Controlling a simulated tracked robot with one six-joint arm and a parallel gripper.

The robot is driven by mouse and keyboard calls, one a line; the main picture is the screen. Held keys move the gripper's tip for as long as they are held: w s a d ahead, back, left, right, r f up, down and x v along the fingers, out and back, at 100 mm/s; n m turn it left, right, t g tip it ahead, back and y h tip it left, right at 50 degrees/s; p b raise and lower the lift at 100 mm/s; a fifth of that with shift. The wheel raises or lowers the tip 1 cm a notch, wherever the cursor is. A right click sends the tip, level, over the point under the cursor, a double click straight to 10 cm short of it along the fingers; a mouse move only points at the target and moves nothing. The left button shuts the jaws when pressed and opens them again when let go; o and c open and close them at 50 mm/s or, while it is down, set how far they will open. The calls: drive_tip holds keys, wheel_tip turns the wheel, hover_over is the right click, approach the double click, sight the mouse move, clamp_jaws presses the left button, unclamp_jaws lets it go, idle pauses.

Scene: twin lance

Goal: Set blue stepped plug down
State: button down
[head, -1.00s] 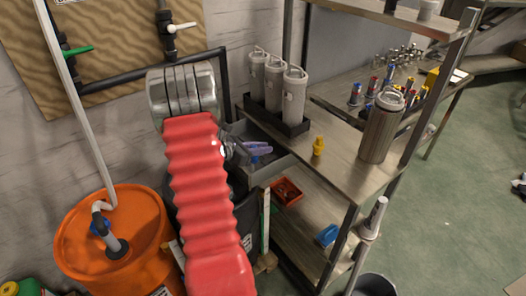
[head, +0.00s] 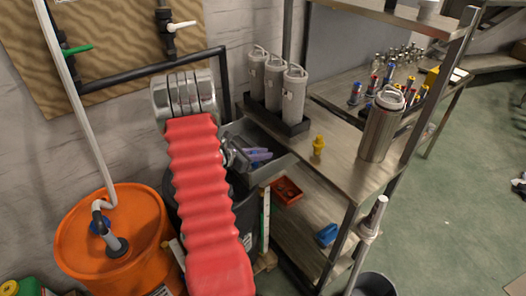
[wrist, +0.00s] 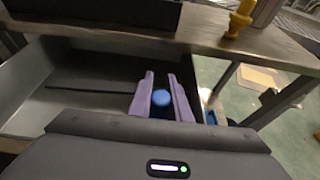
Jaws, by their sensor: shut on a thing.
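My gripper (wrist: 161,98) has purple fingers closed around the blue stepped plug (wrist: 161,97), whose rounded blue end shows between them in the wrist view. The plug is over the open grey drawer (wrist: 60,95), towards its right side. In the head view my gripper (head: 258,155) is at the grey drawer (head: 282,163), partly behind my red-sleeved arm. The plug cannot be made out there. Whether the plug touches the drawer floor cannot be told.
A yellow plug (head: 318,145) stands on the metal shelf (head: 345,178). Several grey canisters stand in a black tray (head: 290,128). A steel canister (head: 381,125) is on the right. Below are a red bin (head: 287,191) and a blue object (head: 327,235).

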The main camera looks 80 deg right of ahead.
drive_tip(key=shift+f, duration=0.1)
drive_tip(key=c, duration=1.7)
unclamp_jaws()
drive_tip(key=shift+o, duration=0.2)
drive_tip(key=shift+r, duration=0.6)
drive_tip(key=v, duration=1.2)
drive_tip(key=shift+s, duration=0.1)
